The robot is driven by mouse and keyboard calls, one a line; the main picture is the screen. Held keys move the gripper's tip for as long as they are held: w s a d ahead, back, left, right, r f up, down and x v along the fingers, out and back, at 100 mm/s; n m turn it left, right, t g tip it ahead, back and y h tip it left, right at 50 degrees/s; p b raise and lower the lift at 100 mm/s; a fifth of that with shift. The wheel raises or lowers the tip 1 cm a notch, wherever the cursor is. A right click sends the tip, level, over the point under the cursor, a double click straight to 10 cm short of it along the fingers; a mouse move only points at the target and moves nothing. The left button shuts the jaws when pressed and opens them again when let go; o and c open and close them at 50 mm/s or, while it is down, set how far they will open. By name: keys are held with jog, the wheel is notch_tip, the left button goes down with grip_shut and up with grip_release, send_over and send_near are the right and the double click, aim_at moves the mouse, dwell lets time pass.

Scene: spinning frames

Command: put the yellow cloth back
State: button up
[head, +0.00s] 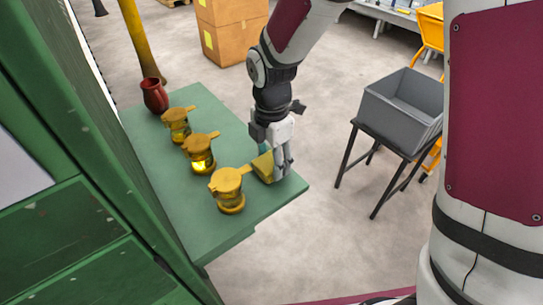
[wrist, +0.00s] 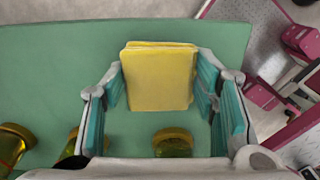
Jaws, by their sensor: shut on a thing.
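The yellow cloth (head: 263,166) is a folded square pad near the right end of the green table (head: 222,110). My gripper (head: 279,172) comes down over it from above, with its fingers at the cloth. In the wrist view the cloth (wrist: 158,77) lies between the two teal-padded fingers, which press on its left and right edges. My gripper is shut on the cloth. I cannot tell whether the cloth touches the table top or is just above it. The gripper partly hides the cloth in the head view.
Three yellow lantern-like jars, the nearest one (head: 230,190) close to the cloth, stand in a row on the table. A dark red vase (head: 154,96) is at its far end. A grey bin (head: 400,103) sits on a black stand to the right, across open floor. Green panelling borders the left.

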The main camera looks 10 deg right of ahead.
aim_at(272, 161)
jog(key=shift+f, duration=0.15)
jog(key=o, duration=1)
jog(key=shift+f, duration=0.1)
jog(key=shift+o, duration=0.2)
notch_tip(272, 161, up, 12)
jog(key=b, duration=0.1)
jog(key=shift+r, duration=0.25)
jog(key=s+d+r+m+t, duration=0.2)
jog(key=s+d+r+m, duration=0.2)
jog(key=s+d+m, duration=0.3)
jog(key=s+d+r+m+t, duration=0.3)
jog(key=s+d+m, duration=0.4)
jog(key=m, duration=1)
jog(key=s+r, duration=0.1)
jog(key=s, duration=0.1)
jog(key=shift+s+d+r, duration=0.25)
jog(key=shift+s+r, duration=0.05)
jog(key=shift+s, duration=0.1)
